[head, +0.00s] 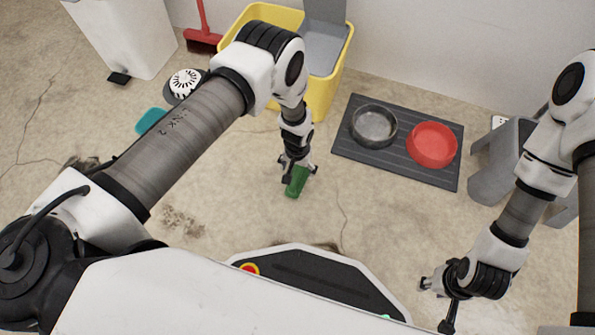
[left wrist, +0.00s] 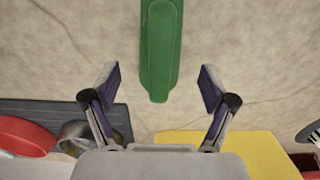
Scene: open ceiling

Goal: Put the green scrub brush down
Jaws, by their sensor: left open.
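The green scrub brush (head: 297,181) lies on the concrete floor in front of the yellow bucket. My left gripper (head: 299,172) is just above it in the head view, covering part of it. In the left wrist view the brush (left wrist: 161,45) runs from the top edge down between the two fingertips. The left fingers (left wrist: 160,85) are spread apart, with clear gaps on both sides of the brush. My right gripper (head: 437,305) is at the lower right of the head view, away from the brush; its finger opening is not clear.
The yellow bucket (head: 322,98) stands behind the brush. A dark mat (head: 395,154) with a metal bowl (head: 373,125) and a red bowl (head: 432,145) lies right of it. A grey stool (head: 493,165) stands far right. A teal item (head: 150,121) lies left. Floor around the brush is clear.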

